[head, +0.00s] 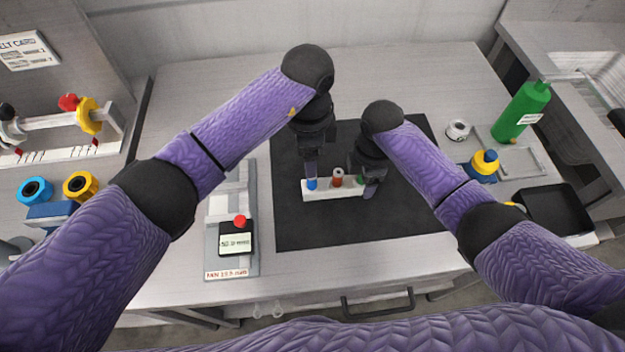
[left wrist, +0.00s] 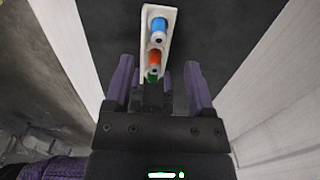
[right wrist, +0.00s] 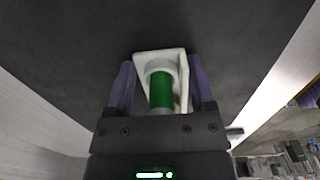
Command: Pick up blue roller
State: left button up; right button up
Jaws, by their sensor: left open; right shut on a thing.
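A small white rack (head: 325,194) stands on the dark mat, holding a blue roller (head: 311,184), an orange-red roller (head: 337,177) and a green roller (head: 359,181) in a row. The blue one is at the left end in the head view and at the far end in the left wrist view (left wrist: 159,27). My left gripper (head: 311,168) is open and empty, just above the blue roller. My right gripper (head: 371,186) is shut on the rack's green end. In the right wrist view its fingers flank the rack (right wrist: 182,72) around the green roller (right wrist: 160,90).
The dark mat (head: 310,225) is otherwise clear. A grey device with a red button (head: 240,220) lies to the left. A handle (head: 378,304) sits on the table's front.

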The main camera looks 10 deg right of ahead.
aim_at(312, 181)
pick_arm(q)
jog(key=f, duration=0.6)
jog(key=shift+d, duration=0.25)
grip_shut()
